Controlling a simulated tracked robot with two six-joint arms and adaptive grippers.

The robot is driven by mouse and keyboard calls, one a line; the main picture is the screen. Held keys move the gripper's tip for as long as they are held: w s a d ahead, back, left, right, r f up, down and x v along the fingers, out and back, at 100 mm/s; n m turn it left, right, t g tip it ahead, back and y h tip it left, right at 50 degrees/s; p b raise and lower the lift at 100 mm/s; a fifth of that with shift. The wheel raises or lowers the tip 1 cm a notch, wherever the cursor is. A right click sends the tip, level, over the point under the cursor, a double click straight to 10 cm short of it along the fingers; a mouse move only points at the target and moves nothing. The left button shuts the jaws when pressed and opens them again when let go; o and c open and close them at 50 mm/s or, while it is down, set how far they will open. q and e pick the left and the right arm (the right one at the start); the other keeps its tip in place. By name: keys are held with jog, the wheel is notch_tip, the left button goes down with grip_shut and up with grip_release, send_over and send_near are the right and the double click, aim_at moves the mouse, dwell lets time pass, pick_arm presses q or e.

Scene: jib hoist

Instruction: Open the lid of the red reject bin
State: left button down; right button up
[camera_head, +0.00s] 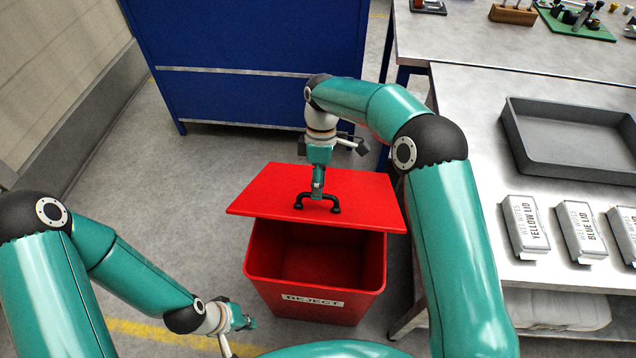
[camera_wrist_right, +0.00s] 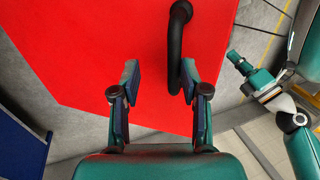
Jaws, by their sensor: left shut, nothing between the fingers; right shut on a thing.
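The red reject bin (camera_head: 261,265) stands on the floor, with a REJECT label on its front. Its red lid (camera_head: 262,204) is raised over the bin, and the dark inside shows below the lid's front edge. Whether the lid still touches the bin at the back cannot be seen. My right gripper (camera_head: 318,191) points down at the black lid handle (camera_head: 299,203) and is shut on it. In the right wrist view, the handle (camera_wrist_right: 177,45) lies by the right-hand fingertip, over the lid (camera_wrist_right: 80,60). My left gripper (camera_head: 243,319) is shut and empty, low at the bin's front left.
A steel table (camera_head: 480,130) stands to the right, with a grey tray (camera_head: 565,165) and several labelled white boxes, including YELLOW LID (camera_head: 524,227). A blue cabinet (camera_head: 240,50) stands behind the bin. The floor left of the bin is clear.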

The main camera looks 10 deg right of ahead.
dwell(0.5)
jog(key=v, duration=1.2)
jog(key=shift+f, duration=0.1)
dwell(0.4)
